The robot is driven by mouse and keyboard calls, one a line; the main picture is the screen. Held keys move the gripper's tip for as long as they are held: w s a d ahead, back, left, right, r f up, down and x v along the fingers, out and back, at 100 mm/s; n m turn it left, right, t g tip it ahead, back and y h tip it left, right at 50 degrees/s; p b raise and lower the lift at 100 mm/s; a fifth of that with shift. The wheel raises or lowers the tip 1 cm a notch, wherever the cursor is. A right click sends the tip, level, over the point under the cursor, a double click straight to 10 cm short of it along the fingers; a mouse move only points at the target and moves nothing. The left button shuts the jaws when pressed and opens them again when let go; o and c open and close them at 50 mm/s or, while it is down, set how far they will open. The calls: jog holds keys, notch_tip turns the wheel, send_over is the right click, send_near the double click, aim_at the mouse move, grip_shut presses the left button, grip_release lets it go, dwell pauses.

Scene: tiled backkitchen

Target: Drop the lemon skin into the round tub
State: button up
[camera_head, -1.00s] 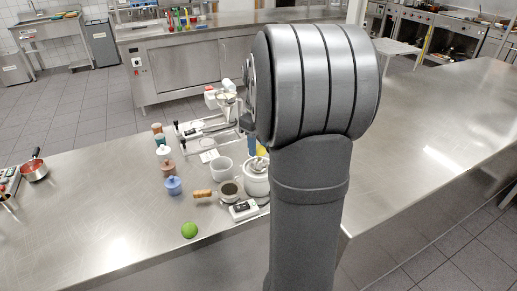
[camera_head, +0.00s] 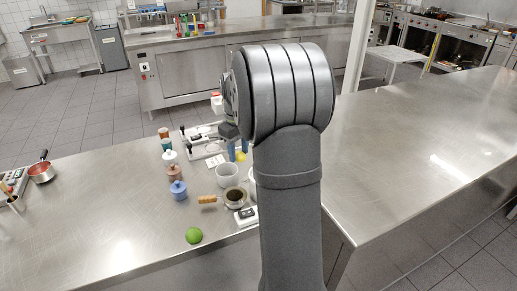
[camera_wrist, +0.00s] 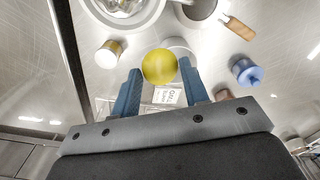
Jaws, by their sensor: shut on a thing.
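The yellow lemon skin (camera_wrist: 159,67) is held between the blue fingers of my gripper (camera_wrist: 160,84) in the wrist view. In the head view, the lemon skin (camera_head: 240,157) and my gripper (camera_head: 238,150) show just left of my arm, above the counter. A white round tub (camera_head: 227,176) stands on the counter, a little nearer than the gripper in the head view. In the wrist view, part of the tub (camera_wrist: 181,46) shows behind the lemon skin, which hides the rest. I cannot tell how high the lemon skin is above it.
A pot with a wooden handle (camera_head: 235,197) and a scale (camera_head: 246,216) stand in front. A large white vessel (camera_wrist: 125,14) with metal inside is beside the pot. A green ball (camera_head: 194,235) lies near the front edge. The right counter is clear.

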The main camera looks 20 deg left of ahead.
jog(key=a+f, duration=0.4)
jog(key=shift+s+a, duration=0.15)
jog(key=shift+a, duration=0.25)
jog(key=o, duration=0.9)
jog(key=shift+o, duration=0.4)
jog(key=o, duration=0.3)
jog(key=shift+o, duration=0.2)
notch_tip(320, 180, up, 4)
jog(key=shift+f, duration=0.1)
